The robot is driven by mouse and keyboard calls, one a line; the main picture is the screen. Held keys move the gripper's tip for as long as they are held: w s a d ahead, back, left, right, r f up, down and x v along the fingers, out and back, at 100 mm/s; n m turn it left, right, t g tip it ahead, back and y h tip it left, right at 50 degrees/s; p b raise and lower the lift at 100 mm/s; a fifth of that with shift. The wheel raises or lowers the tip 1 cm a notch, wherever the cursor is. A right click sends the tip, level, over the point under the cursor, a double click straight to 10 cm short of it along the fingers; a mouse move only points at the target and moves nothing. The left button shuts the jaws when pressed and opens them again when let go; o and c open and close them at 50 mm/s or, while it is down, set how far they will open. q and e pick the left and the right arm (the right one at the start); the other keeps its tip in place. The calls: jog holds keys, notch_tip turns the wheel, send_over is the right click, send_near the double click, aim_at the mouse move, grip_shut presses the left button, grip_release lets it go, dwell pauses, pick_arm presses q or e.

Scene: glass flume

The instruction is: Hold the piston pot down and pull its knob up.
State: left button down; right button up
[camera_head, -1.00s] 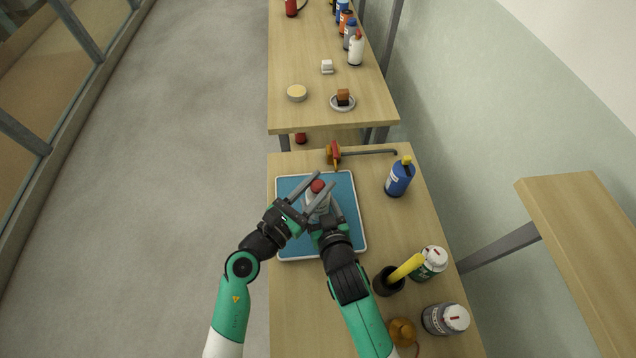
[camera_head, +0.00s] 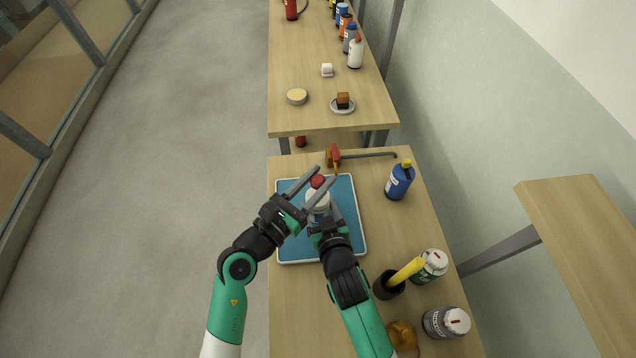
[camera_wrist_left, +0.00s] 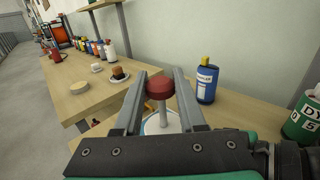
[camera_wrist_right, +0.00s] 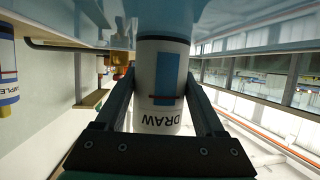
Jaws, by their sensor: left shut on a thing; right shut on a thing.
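The piston pot (camera_head: 317,203) is a white cylinder standing on the blue tray (camera_head: 348,243). Its red knob (camera_head: 318,181) sits above it. My left gripper (camera_head: 325,174) has its two fingers on either side of the knob and is shut on it. In the left wrist view the red knob (camera_wrist_left: 160,88) stands on a pale stem (camera_wrist_left: 163,117) above the pot. My right gripper (camera_wrist_right: 160,78) is shut on the pot body, whose label reading DRAW (camera_wrist_right: 161,121) shows upside down between the fingers. The pot's lower part is partly hidden by my grippers in the head view.
The table left of the tray is narrow.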

pick_arm(q)
jog(key=shift+r, duration=0.1)
pick_arm(e)
jog(key=shift+d+f, duration=0.1)
pick_arm(q)
jog(key=shift+c, duration=2.3)
grip_release()
jog(key=v, duration=1.2)
pick_arm(e)
jog(key=o, duration=1.5)
jog(key=shift+s, duration=0.1)
